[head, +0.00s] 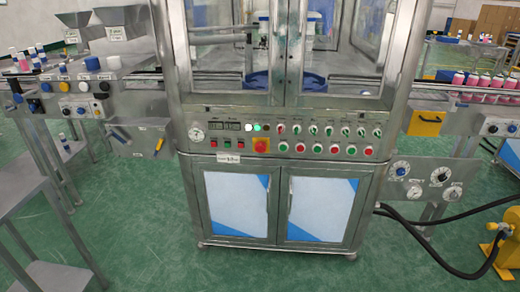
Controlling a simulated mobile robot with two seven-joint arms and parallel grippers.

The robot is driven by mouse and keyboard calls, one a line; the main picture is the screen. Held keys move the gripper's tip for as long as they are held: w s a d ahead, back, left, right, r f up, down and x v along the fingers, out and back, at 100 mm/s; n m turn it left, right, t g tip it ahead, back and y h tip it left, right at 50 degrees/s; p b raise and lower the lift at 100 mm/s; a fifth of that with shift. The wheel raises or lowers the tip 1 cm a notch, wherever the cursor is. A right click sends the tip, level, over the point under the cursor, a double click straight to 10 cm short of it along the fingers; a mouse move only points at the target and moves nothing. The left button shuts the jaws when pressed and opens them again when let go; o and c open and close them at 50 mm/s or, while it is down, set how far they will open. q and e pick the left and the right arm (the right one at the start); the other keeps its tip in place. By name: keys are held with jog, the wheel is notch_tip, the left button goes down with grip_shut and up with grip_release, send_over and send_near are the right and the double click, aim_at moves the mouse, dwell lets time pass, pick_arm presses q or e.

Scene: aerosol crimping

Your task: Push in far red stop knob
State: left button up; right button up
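Small square red and green buttons (227,143) are to the left of the knob. The picture is too small to tell how far any knob stands out. Neither of my grippers shows in the head view.
Above the panel are the cabinet's glass doors (340,50); below are two closed doors (236,203). Conveyors with bottles (482,92) flank the cabinet. A steel table (20,205) stands at left. Black hoses (430,240) cross the green floor at right. Floor in front is clear.

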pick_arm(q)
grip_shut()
